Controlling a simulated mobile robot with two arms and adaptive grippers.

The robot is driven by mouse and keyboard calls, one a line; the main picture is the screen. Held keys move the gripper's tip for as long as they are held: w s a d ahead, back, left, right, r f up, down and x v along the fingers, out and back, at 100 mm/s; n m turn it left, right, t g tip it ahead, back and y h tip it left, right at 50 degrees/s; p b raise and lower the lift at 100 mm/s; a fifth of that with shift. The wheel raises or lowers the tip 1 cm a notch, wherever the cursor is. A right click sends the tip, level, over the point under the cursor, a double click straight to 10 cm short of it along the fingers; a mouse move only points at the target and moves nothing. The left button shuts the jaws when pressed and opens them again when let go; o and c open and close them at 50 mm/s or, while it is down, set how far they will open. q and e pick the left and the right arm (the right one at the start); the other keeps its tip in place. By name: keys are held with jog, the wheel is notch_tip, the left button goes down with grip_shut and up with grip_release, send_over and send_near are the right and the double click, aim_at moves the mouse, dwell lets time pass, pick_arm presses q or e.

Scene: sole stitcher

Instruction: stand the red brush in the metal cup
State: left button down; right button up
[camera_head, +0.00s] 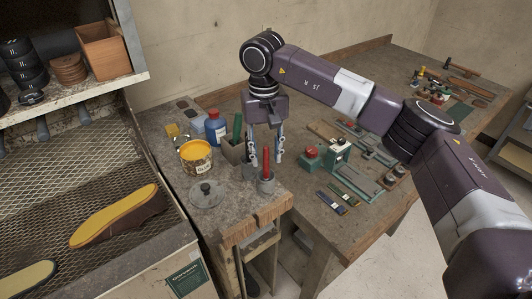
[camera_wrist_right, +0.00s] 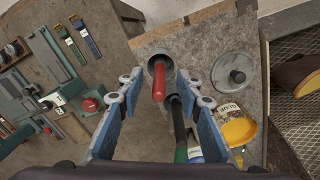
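The red brush (camera_head: 267,160) stands upright in the metal cup (camera_head: 267,186) near the front corner of the bench. In the right wrist view, the red handle (camera_wrist_right: 158,82) rises toward the camera out of the round cup (camera_wrist_right: 153,64). My right gripper (camera_head: 265,160) points down over the cup with its fingers apart. Its fingers (camera_wrist_right: 160,90) are on either side of the handle, with gaps on both sides, so it is open and empty. The brush's lower end is hidden inside the cup. My left gripper is not in view.
A yellow glue can (camera_head: 196,154), a blue bottle (camera_head: 215,127), a green-handled item (camera_head: 237,127) and a round lid (camera_head: 206,194) stand or lie left of the cup. A green-and-red device (camera_head: 338,152) and tools lie to the right. The bench edge is close in front.

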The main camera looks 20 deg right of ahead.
notch_tip(320, 180, up, 12)
jog(key=shift+a, duration=0.15)
dwell(0.3)
dwell(0.4)
